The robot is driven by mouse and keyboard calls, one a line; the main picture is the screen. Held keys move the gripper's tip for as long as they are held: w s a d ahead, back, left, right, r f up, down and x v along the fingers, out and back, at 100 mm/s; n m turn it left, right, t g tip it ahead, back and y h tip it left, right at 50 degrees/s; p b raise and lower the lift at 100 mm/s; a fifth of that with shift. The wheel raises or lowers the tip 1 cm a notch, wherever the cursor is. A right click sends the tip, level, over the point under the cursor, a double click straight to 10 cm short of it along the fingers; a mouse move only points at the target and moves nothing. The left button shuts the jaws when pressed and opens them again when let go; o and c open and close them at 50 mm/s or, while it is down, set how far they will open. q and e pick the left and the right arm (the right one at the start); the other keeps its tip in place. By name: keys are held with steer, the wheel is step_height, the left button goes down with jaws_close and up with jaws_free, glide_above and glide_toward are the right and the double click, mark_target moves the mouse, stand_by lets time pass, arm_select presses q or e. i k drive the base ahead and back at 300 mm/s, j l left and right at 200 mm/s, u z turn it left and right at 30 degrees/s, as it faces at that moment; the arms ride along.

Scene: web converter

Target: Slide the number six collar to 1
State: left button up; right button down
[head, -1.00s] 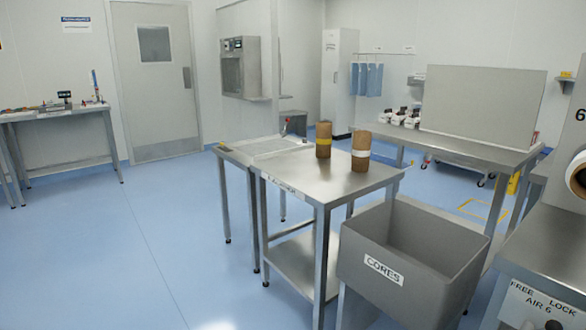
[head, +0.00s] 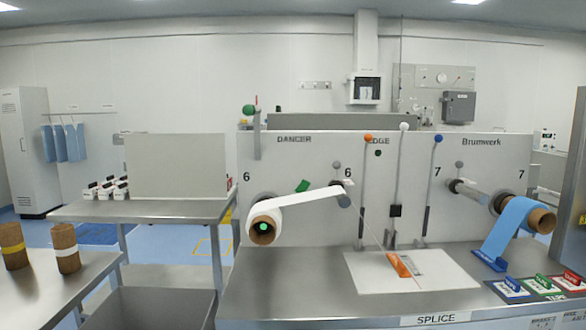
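The machine panel (head: 300,165) carries two marks "6" on its left half and two marks "7" on its right half. At the left "6", a roll of white web (head: 266,222) sits on a spindle with a brown core and a green centre. Its web runs up right to a small roller (head: 343,194) below the second "6". I cannot make out which part is the number six collar, nor any scale with a 1. Neither of my grippers is in view.
A bench marked SPLICE (head: 310,300) stands before the panel, with an orange-handled tool (head: 400,265) on a white plate (head: 365,275). A blue web roll (head: 515,212) hangs at the right. Colored cards lie right. Two brown cores (head: 67,248) stand on the left table.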

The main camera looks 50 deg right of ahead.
mark_target(336, 165)
steer(key=z, duration=1.95)
steer(key=i+j+z, duration=0.15)
steer(key=j+z, duration=0.2)
steer(key=i+j+z, duration=0.15)
steer(key=z, duration=0.2)
steer(key=j+z, duration=0.7)
steer(key=j, duration=0.15)
